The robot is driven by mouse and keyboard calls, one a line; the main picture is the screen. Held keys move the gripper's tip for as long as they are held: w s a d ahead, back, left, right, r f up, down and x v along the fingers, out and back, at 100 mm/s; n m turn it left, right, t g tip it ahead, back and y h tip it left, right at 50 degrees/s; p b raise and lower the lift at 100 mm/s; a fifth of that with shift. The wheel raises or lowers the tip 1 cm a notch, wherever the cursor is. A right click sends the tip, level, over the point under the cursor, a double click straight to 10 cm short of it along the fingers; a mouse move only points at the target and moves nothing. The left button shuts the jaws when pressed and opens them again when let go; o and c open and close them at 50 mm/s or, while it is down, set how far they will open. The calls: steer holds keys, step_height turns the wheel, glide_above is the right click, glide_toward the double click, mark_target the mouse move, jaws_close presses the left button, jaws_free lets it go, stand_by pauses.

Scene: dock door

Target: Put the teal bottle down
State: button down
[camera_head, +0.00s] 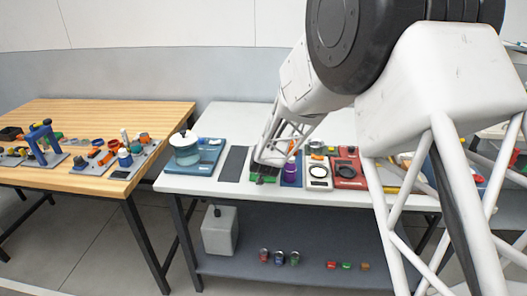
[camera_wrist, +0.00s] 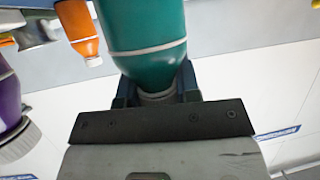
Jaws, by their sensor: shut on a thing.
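The teal bottle (camera_wrist: 148,40) fills the upper middle of the wrist view, with a pale band around it and its narrow end toward my gripper (camera_wrist: 158,92). My gripper is shut on that narrow end, one finger on each side. In the head view my gripper (camera_head: 269,160) is low over the white table (camera_head: 230,119), in front of the row of coloured trays. I cannot make out the teal bottle there. Whether the bottle touches a surface is not clear.
A purple bottle (camera_wrist: 8,95) and an orange bottle (camera_wrist: 78,25) are left of the teal one in the wrist view. In the head view, a teal pot with a white lid (camera_head: 186,142) stands left, beside a dark mat (camera_head: 234,163). A wooden table (camera_head: 95,112) holds several small parts.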

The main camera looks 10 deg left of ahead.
steer(key=shift+f, duration=0.1)
steer(key=c, duration=0.8)
jaws_free()
steer(key=shift+v, duration=6)
steer(key=shift+d, duration=0.1)
